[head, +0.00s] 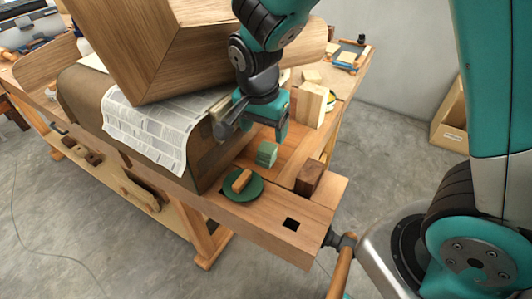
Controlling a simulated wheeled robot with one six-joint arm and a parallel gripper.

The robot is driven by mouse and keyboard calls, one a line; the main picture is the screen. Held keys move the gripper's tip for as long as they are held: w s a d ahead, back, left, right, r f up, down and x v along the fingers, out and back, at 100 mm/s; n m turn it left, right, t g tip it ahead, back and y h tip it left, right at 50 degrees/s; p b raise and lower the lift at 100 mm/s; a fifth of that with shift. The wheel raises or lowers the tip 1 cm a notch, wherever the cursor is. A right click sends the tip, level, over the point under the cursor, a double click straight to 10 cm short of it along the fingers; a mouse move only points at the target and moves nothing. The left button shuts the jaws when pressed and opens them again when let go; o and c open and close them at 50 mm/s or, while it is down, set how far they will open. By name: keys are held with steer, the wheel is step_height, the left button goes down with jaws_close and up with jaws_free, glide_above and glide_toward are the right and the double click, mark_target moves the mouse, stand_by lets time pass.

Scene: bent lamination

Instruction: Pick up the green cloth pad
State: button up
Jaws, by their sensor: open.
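A small green block-like pad (267,153), looking like folded cloth, sits on the wooden bench top just below my gripper. A flat round green piece (254,194) lies nearer the bench's front edge, with a small wooden block (241,180) on top of it. My gripper (254,127) points down with its fingers spread and nothing visible between them. It is above and slightly behind the folded pad, and appears apart from it.
A dark wood block (308,178) stands right of the pads, and a pale wood block (312,103) behind. A large wooden box-like piece (165,45) and newspaper (160,130) over a brown form (85,90) crowd the left. The bench's front right corner has a square hole (291,224).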

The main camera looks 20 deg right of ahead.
mark_target(266, 148)
steer(key=f, duration=0.5)
steer(key=d+f+p, duration=0.1)
steer(key=f, duration=0.1)
steer(key=shift+w+f, duration=0.3)
steer(key=shift+c, duration=0.4)
steer(key=c, duration=0.9)
